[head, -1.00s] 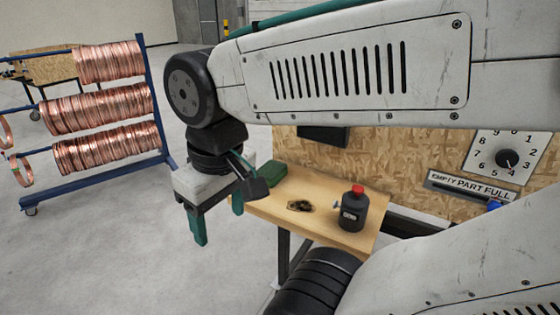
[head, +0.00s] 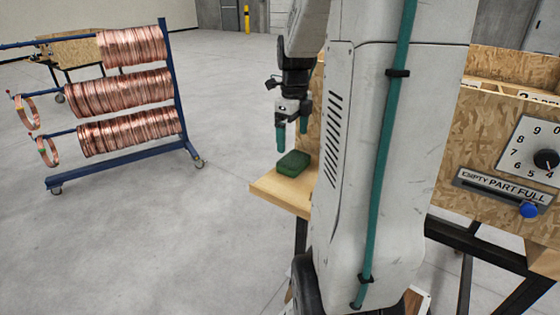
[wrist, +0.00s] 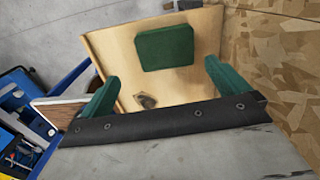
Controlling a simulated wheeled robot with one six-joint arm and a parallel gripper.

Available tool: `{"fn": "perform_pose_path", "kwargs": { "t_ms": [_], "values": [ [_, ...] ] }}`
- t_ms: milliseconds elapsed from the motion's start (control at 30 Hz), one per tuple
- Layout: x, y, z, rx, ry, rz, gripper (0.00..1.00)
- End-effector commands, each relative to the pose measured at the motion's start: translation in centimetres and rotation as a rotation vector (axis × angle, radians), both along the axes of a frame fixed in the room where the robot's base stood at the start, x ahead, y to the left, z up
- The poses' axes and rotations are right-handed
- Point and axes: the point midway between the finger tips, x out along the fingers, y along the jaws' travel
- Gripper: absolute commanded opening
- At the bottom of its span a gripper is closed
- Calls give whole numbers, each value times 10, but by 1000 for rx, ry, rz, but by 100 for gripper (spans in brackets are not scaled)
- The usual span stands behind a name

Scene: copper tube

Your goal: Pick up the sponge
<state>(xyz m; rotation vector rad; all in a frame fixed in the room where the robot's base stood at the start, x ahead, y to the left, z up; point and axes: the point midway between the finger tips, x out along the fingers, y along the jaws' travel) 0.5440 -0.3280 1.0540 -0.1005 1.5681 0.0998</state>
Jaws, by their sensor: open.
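The sponge (head: 293,163) is a dark green block lying flat on a light wooden table, near its left end in the head view. In the wrist view the sponge (wrist: 165,48) shows beyond the fingertips, roughly centred between them and apart from both. My gripper (head: 292,140) has green fingers pointing down above the sponge in the head view. It is open and empty, and its two fingers also show in the wrist view (wrist: 160,82).
A chipboard panel (wrist: 270,55) stands alongside. A blue rack of copper coils (head: 118,97) stands left, with bare floor between.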

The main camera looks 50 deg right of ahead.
Motion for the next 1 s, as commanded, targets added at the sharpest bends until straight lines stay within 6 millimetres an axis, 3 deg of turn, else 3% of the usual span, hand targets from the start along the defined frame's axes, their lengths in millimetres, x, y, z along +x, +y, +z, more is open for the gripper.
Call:
{"fn": "perform_pose_path", "kwargs": {
  "t_ms": [600,900,933,1000],
  "values": [
    [2,-9,-74,2,2,-50,100],
    [2,-10,-80,1,1,-49,100],
    [2,-10,-80,1,1,-49,97],
    [2,-10,-80,1,1,-49,78]
  ]
}}
